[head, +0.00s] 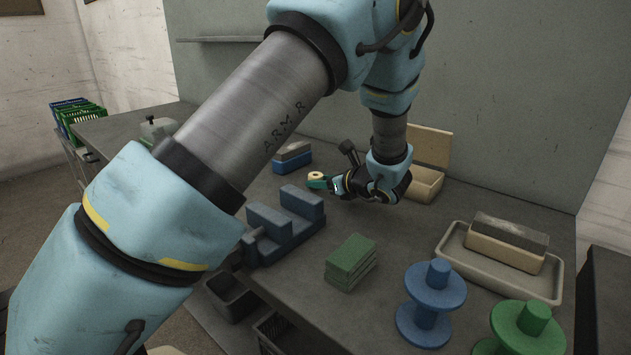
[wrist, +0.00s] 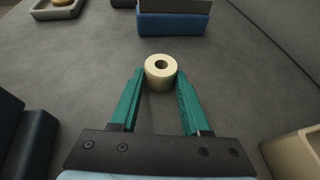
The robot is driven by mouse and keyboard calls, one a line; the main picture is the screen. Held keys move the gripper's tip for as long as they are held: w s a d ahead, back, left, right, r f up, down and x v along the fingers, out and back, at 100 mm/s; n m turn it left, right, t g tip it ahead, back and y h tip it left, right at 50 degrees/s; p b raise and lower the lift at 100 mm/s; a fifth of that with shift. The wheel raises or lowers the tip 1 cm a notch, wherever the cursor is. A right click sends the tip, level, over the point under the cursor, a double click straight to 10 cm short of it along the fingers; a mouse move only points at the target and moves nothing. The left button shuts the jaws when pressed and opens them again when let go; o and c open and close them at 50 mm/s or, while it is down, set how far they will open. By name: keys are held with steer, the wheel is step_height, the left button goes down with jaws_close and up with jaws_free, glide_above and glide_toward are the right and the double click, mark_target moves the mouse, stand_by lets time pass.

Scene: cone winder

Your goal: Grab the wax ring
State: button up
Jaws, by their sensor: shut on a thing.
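The wax ring (wrist: 161,80) is a short cream cylinder with a dark round hole in its top. In the wrist view it sits between the tips of my gripper (wrist: 160,88), whose two green fingers press on its sides. In the head view the wax ring (head: 316,176) shows as a small pale ring at the end of my gripper (head: 321,182). I cannot tell whether it touches the table or is held just above it.
A blue block with a grey top (head: 292,158) lies behind the ring. A blue stepped holder (head: 284,225) stands in front. Green pads (head: 351,262), blue and green spools (head: 431,302), a tray with a stone (head: 478,257) and an open box (head: 424,184) stand around the table.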

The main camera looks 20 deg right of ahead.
jaws_close()
